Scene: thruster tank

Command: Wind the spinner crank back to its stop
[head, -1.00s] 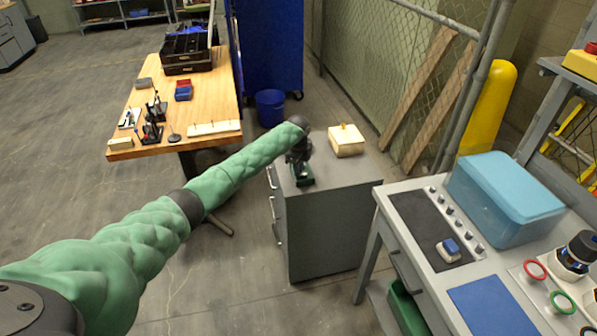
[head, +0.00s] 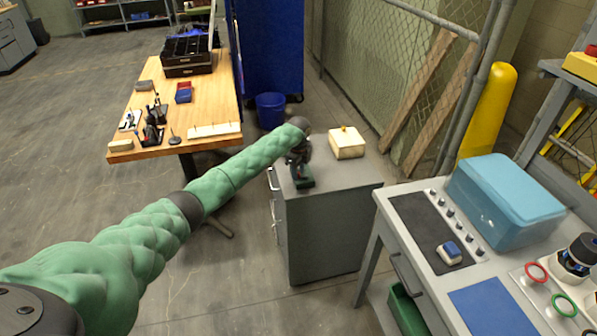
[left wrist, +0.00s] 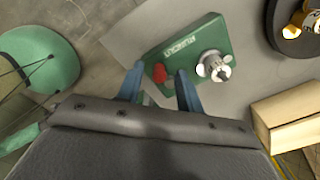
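The spinner (head: 304,183) is a small dark green block on top of the grey cabinet. In the left wrist view its green body (left wrist: 190,40) carries pale lettering, a red knob (left wrist: 158,73) and a silver hub (left wrist: 213,66). My left gripper (head: 300,168) is over the spinner, pointing down at it. In the left wrist view my left gripper (left wrist: 160,82) has its two blue-grey fingers apart, with the red knob showing in the gap between the tips. I cannot tell whether a finger touches it. My right gripper is not in view.
A cream box (head: 347,143) stands on the cabinet (head: 335,225) right of the spinner. A wooden table (head: 200,100) with tools is behind left. A grey bench (head: 425,275) with a blue bin (head: 505,200) stands at the right. Open floor lies left.

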